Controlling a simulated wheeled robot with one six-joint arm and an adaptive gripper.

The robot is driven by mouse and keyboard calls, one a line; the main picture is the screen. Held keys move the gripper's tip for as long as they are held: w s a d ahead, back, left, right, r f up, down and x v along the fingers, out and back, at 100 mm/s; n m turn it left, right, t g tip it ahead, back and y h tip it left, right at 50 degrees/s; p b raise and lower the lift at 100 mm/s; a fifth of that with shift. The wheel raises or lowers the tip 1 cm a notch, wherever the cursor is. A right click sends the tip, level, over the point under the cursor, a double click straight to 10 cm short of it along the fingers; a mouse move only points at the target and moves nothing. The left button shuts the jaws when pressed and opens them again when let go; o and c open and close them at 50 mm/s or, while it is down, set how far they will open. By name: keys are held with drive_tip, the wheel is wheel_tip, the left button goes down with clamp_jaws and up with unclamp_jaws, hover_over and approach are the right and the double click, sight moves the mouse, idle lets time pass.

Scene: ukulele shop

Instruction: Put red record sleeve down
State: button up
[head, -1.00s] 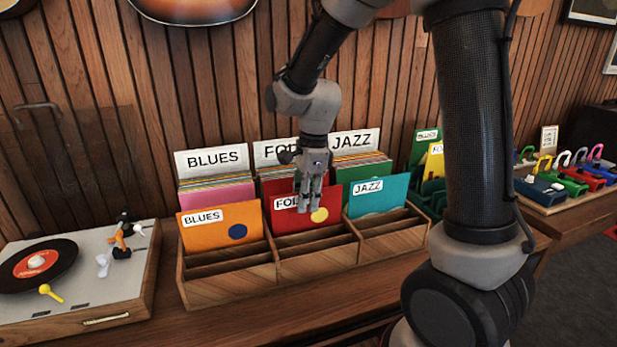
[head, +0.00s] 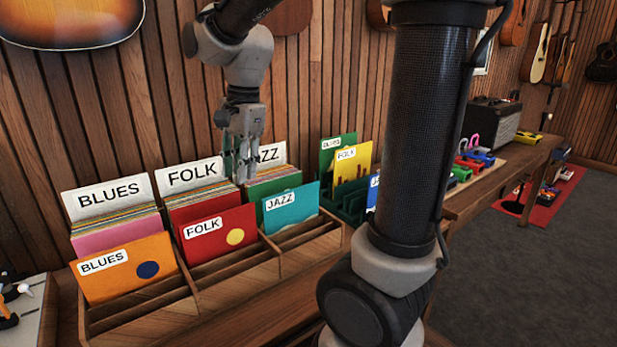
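The red record sleeve (head: 218,234) has a white FOLK label and a yellow dot. It stands upright, leaning slightly back, in the middle section of the wooden record crate (head: 240,288), in front of the folk records. The orange BLUES sleeve (head: 125,270) stands to its left and the teal JAZZ sleeve (head: 291,208) to its right. My gripper (head: 240,178) is above and behind the red sleeve, near the green jazz records, pointing down. Its fingers look apart, with nothing seen held between them. The sleeve's lower edge is hidden inside the crate.
White divider cards for BLUES (head: 108,198), FOLK (head: 193,172) and JAZZ rise behind the sleeves. A green rack (head: 345,203) with more sleeves stands at the right. Coloured padlock-like items (head: 478,158) and an amplifier (head: 492,121) are farther right. Part of the turntable shows at the left edge.

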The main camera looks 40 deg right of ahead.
drive_tip(key=s+d+n+t, duration=0.1)
drive_tip(key=s+d+n, duration=0.3)
drive_tip(key=s+n, duration=0.3)
drive_tip(key=s+d+n+t+h, duration=0.1)
drive_tip(key=s+d+n+t, duration=0.1)
drive_tip(key=s+d+n, duration=0.3)
drive_tip(key=s+n, duration=0.2)
drive_tip(key=s, duration=0.2)
drive_tip(key=shift+d+r, duration=0.2)
drive_tip(key=shift+d, duration=0.1)
